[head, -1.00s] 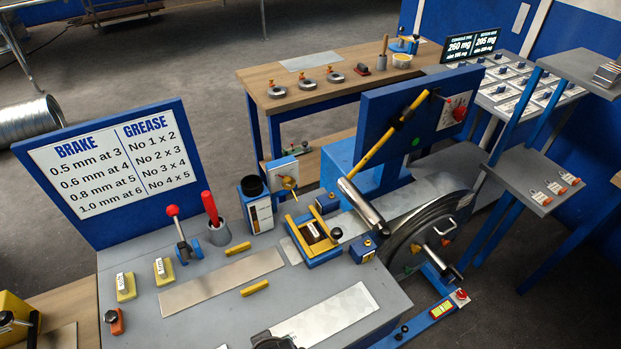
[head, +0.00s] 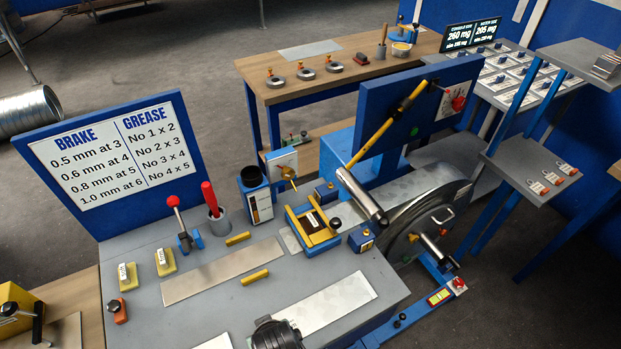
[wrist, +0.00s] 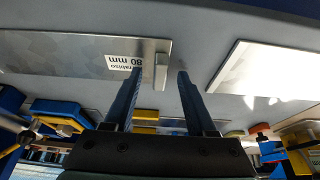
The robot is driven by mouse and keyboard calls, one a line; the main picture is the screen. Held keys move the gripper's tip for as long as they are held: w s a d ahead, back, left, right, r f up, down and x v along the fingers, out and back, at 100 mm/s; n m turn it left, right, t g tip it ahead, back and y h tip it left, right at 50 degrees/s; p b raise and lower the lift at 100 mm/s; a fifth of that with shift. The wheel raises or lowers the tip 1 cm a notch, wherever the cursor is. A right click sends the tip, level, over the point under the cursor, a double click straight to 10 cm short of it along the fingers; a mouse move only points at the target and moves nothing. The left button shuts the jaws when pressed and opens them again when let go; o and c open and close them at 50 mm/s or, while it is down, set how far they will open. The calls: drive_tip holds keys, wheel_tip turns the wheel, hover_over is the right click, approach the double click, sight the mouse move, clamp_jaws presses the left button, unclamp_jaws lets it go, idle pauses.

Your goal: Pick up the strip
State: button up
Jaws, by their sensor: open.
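My gripper (wrist: 159,75) is open in the wrist view, its two fingers pointing at the grey bench top. A flat metal strip (wrist: 60,50) with a white label reading "80 mm" lies at the left. A small grey block (wrist: 161,70) at that strip's end shows between the fingertips; I cannot tell whether they touch it. Another bare strip (wrist: 265,75) lies at the right. In the head view, flat strips (head: 222,270) and (head: 335,303) lie on the bench, and the corner of a third piece (head: 213,342) shows. The dark wrist part there hides the fingers.
A brake and grease sign (head: 115,150) stands at the bench's back left. A large drum machine (head: 430,220) is at the right.

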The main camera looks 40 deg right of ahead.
clamp_jaws()
drive_tip(key=shift+r, duration=0.15)
idle(0.4)
